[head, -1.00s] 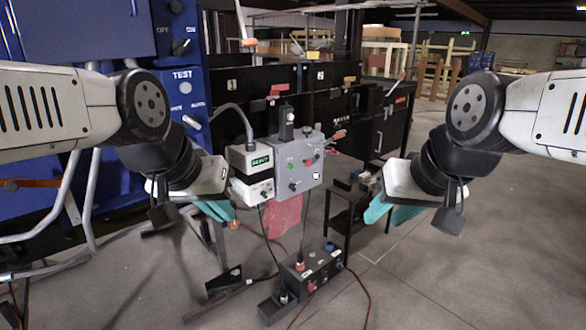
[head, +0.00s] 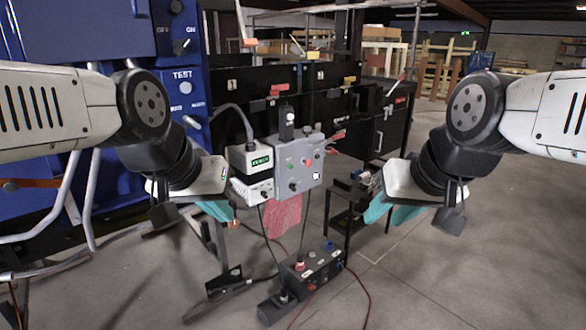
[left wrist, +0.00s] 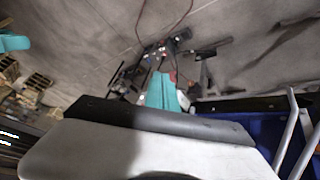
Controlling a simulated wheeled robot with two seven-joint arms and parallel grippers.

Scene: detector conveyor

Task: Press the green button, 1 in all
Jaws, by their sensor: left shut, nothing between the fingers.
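A small green button (head: 290,164) sits on the upper left of the face of a grey control box (head: 311,179), left of a red button (head: 308,162). My left gripper (head: 222,212) has teal fingers, shut and empty, below and left of the box, apart from it. The fingers also show in the left wrist view (left wrist: 162,91), where I cannot make out the green button. My right gripper (head: 388,215) hangs to the right of the box, apart from it; its teal fingers are partly hidden and I cannot tell whether they are open.
A white-and-black device (head: 252,160) with a green display adjoins the grey box on the left, above my left gripper. A blue cabinet (head: 181,95) stands at left. A black box (head: 312,268) with knobs and cables sits low in front. Open floor (head: 470,270) lies at right.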

